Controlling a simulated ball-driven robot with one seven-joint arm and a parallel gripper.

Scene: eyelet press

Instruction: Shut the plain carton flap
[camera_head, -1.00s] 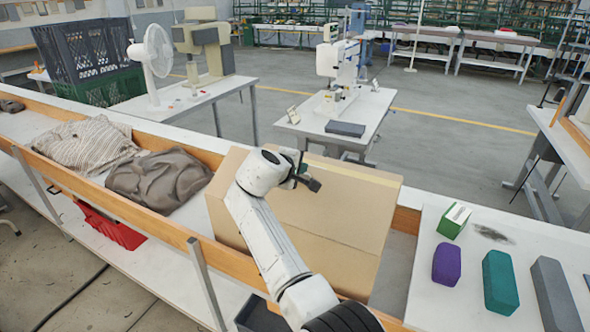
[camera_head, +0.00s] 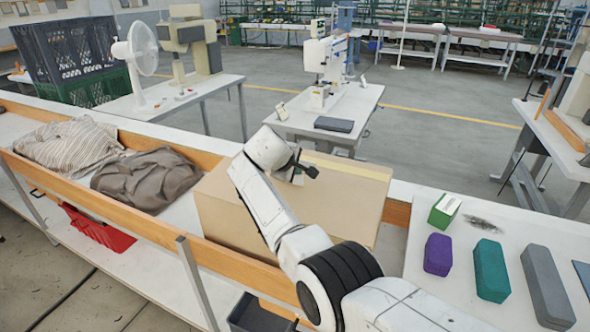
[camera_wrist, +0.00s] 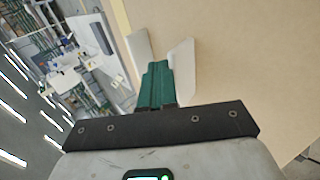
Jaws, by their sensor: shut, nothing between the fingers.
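The plain tan carton (camera_head: 225,212) stands on the bench in the middle of the head view, partly hidden behind my arm. A pale yellow strip (camera_head: 352,167) runs along the far edge of its top. Whether the flap lies flat or stands raised is hard to tell. My gripper (camera_head: 299,172) is over the carton's top, small and partly hidden by my wrist. In the wrist view its green fingers (camera_wrist: 156,80) are together, with nothing between them. The carton's tan surface (camera_wrist: 245,60) fills the right side there; contact cannot be told.
A brown folded cloth bundle (camera_head: 148,180) and a striped one (camera_head: 68,146) lie left of the carton. To its right are a green-and-white box (camera_head: 444,211) and purple (camera_head: 438,254), teal (camera_head: 491,270) and grey (camera_head: 547,287) blocks. A wooden rail (camera_head: 150,222) edges the bench.

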